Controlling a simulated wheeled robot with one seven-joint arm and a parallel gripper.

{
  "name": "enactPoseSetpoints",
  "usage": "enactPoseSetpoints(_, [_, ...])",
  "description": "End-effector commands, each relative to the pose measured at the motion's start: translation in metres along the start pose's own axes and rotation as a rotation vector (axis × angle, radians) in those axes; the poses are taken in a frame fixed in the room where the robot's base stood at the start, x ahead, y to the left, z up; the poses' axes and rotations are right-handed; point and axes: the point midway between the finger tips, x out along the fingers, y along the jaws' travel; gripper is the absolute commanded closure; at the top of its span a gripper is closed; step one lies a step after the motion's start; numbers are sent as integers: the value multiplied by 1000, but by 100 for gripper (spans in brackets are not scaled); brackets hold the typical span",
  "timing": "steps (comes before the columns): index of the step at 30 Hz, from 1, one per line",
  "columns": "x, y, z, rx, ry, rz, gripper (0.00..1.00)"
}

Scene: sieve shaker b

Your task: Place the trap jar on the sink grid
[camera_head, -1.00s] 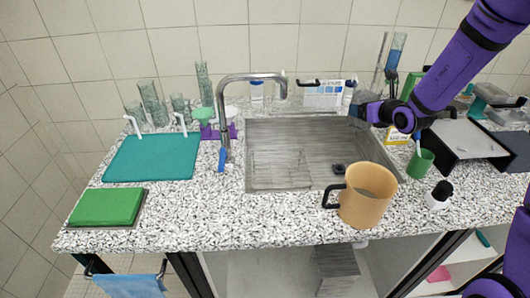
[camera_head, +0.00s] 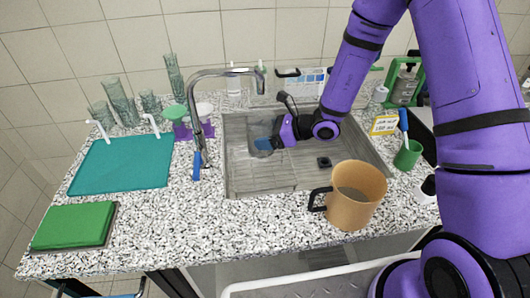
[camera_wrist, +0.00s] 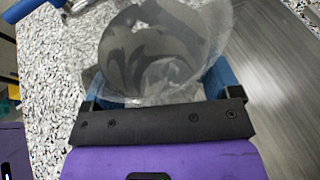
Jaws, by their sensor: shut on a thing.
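The trap jar (camera_wrist: 165,50) is a clear, see-through vessel with a wide round mouth. My gripper (camera_wrist: 158,88) is shut on it, with a blue finger on each side. In the head view the jar (camera_head: 260,151) shows faintly over the left part of the sink, beside my gripper (camera_head: 270,142). The sink grid (camera_head: 300,172) is the grey ribbed floor of the sink, with a dark drain at its front right. I cannot tell whether the jar touches the grid.
The tap (camera_head: 197,110) stands at the sink's left edge, close to the jar. A tan jug (camera_head: 357,198) stands in front of the sink. A teal mat (camera_head: 122,163) and green pad (camera_head: 74,225) lie left. A green cup (camera_head: 407,154) stands right.

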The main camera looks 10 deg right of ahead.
Motion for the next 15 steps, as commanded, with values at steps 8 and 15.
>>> enactPoseSetpoints(8, [8,0,-19,0,0,-1,54])
enactPoseSetpoints(15, [18,0,-44,3,0,-1,54])
